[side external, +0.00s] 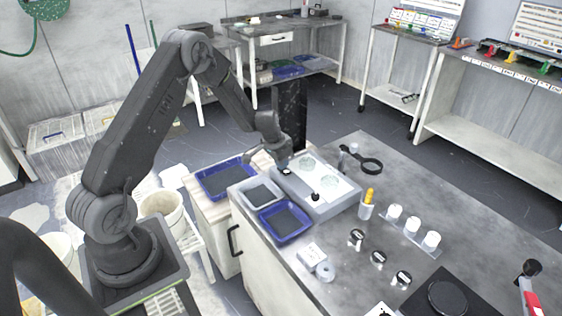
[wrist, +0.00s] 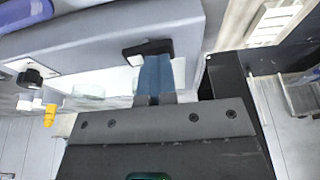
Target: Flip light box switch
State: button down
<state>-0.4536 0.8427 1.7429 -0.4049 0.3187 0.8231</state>
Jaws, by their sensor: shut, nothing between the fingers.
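The light box (side external: 322,208) is a grey box with a pale top panel, near the left end of the bench. Two translucent discs (side external: 308,162) lie on the panel. In the wrist view the light box (wrist: 100,42) runs across the upper part. A black piece that looks like its switch (wrist: 134,51) is right at my fingertips, partly hidden by them. My gripper (wrist: 156,62) is shut and empty, with its bluish fingers over or against this piece; contact cannot be told. In the side view my gripper (side external: 285,166) is at the box's far left corner.
A black knob (side external: 315,197) stands on the box's near end. Blue trays (side external: 286,236) and a grey tray (side external: 262,196) lie to the left. A magnifier (side external: 369,163), a yellow-topped holder (side external: 367,210) and white cylinders (side external: 413,224) stand to the right.

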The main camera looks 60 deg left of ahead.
jog(key=shift+d+r, duration=0.15)
jog(key=shift+d, duration=0.35)
jog(key=shift+r, duration=0.55)
jog(key=v, duration=1.2)
jog(key=shift+w+r, duration=0.3)
jog(key=shift+r, duration=0.2)
